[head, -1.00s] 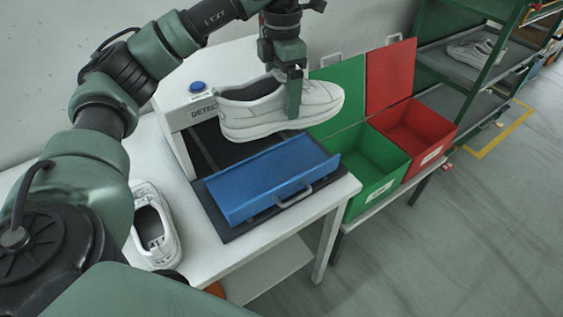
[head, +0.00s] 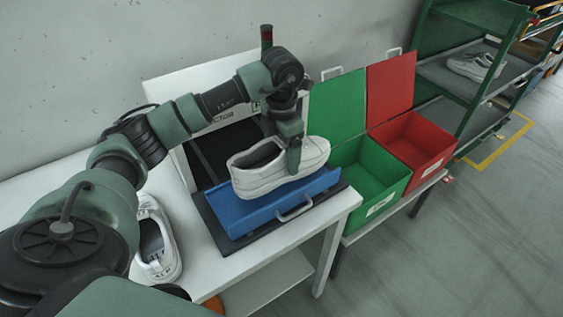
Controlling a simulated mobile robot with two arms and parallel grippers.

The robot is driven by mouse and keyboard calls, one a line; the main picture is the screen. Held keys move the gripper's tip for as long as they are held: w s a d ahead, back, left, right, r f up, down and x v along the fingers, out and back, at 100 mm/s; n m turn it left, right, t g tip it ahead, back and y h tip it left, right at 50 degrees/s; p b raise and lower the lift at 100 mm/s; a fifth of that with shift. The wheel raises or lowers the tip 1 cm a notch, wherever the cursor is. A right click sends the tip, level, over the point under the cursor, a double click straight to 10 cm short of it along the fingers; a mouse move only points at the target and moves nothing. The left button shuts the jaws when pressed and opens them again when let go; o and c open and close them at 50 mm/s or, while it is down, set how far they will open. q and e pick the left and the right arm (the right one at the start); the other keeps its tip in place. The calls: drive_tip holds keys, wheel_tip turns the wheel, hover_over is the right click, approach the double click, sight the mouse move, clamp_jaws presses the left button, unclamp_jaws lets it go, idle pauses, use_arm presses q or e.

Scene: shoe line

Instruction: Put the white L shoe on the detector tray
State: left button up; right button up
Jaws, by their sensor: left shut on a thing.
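A white shoe (head: 262,174) is in my left gripper (head: 294,160), which is shut on its side wall from above. The shoe is over the blue detector tray (head: 236,217), its toe to the right. Its sole is at or just above the tray surface; I cannot tell whether it touches. No L mark shows on it. The tray has a metal handle at its front edge and lies on a dark belt in front of the detector. My right gripper is not in view.
A second white shoe (head: 155,240) stands on the white table (head: 225,271) at the left, partly behind my left arm. A green bin (head: 372,180) and a red bin (head: 416,142), lids up, stand to the right. A rack (head: 440,75) with shoes is farther back.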

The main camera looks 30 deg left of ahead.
sight(282, 155)
use_arm(q)
wheel_tip(282, 155, down, 4)
drive_tip(key=shift+r+p, duration=0.2)
drive_tip(key=shift+p, duration=0.25)
drive_tip(key=shift+f, duration=0.25)
drive_tip(key=shift+f, duration=0.2)
drive_tip(key=o, duration=1.6)
drive_tip(key=shift+r, duration=0.1)
